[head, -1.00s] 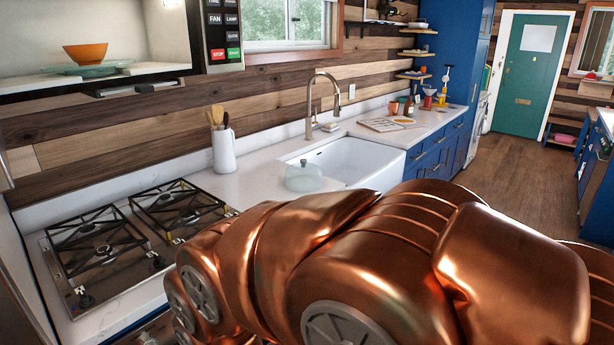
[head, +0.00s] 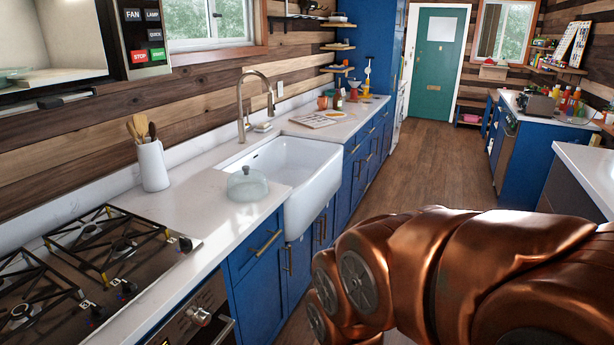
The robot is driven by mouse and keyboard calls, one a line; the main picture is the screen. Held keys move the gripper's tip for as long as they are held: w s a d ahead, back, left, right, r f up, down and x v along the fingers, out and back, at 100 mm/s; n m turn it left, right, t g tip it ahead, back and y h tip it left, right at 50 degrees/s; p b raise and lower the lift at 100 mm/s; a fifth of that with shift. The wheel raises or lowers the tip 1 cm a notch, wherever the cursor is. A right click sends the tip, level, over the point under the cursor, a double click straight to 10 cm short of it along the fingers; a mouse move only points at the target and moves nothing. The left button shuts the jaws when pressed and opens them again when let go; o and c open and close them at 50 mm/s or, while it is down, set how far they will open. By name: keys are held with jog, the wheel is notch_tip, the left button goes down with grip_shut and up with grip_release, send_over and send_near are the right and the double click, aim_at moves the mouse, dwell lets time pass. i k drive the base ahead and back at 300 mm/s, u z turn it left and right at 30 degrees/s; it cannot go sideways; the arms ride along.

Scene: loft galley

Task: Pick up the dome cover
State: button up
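The dome cover (head: 247,184) is a clear, glassy dome with a small knob on top. It sits on the white counter just left of the sink, close to the counter's front edge. My copper-coloured arm fills the lower right of the head view, apart from the dome cover. My gripper is not visible in the head view.
The white sink (head: 285,168) with a tall faucet (head: 246,104) is right of the dome cover. A utensil crock (head: 152,166) stands behind and left, and the gas stove (head: 95,262) is at lower left. The wooden floor (head: 425,165) is clear.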

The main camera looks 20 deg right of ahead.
aim_at(247, 185)
jog(key=z, duration=0.15)
jog(key=i, duration=0.5)
jog(key=z, duration=0.35)
jog(key=k, duration=0.5)
jog(key=z, duration=0.6)
jog(key=i, duration=1.2)
jog(key=u, duration=0.65)
